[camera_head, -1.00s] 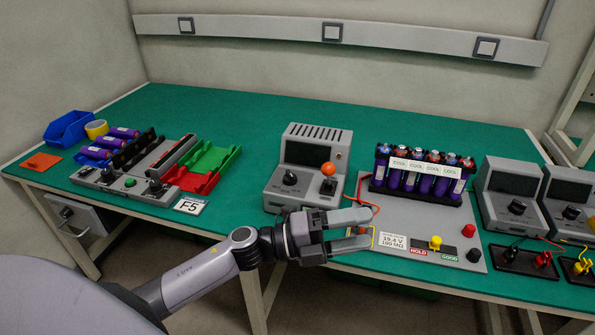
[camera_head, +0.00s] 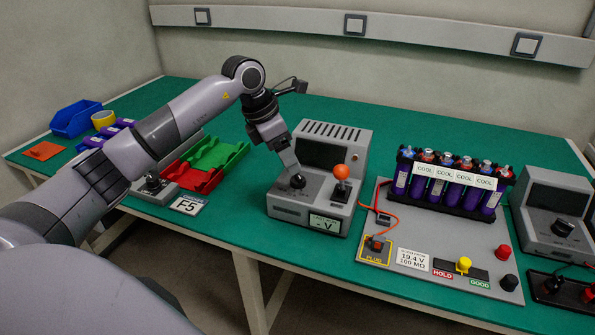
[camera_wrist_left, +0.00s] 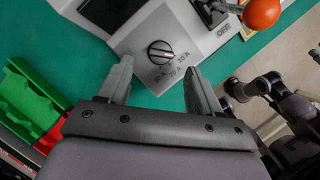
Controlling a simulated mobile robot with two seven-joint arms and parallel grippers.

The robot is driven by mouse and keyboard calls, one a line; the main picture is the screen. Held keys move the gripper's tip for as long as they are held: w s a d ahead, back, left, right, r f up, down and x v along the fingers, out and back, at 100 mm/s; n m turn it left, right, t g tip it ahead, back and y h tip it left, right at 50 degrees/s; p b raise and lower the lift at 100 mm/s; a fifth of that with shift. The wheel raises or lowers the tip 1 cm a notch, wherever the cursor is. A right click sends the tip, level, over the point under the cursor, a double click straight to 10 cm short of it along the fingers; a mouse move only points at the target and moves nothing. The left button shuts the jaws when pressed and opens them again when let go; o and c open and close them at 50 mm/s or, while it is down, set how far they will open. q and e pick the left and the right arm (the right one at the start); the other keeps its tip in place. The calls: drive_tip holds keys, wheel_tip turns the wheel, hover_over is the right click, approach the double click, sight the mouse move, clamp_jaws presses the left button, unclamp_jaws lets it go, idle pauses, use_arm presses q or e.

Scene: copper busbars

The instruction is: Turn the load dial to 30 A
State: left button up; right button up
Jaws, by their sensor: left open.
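The load dial (camera_head: 298,181) is a round black knob on the front of a grey instrument box (camera_head: 352,155). In the left wrist view the dial (camera_wrist_left: 160,51) has a pale pointer line lying roughly crosswise in the picture. My left gripper (camera_head: 294,168) points down just above the dial. In the left wrist view its open fingers (camera_wrist_left: 158,76) are spread on either side, their tips short of the knob, with nothing between them. The head view does not show my right gripper.
An orange ball-topped lever (camera_head: 341,172) stands right of the dial. A "-V" display (camera_head: 325,224) is on the box's front. A board with a cell rack (camera_head: 450,185) and red leads lies to the right. Red and green trays (camera_head: 215,152) lie left. Dark arm parts (camera_wrist_left: 275,90) show at the wrist view's right.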

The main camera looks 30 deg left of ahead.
sight(295, 179)
use_arm(q)
drive_tip(key=x, duration=0.5)
drive_tip(key=shift+d+f, duration=0.15)
drive_tip(key=shift+f, duration=0.15)
drive_tip(key=c, duration=1)
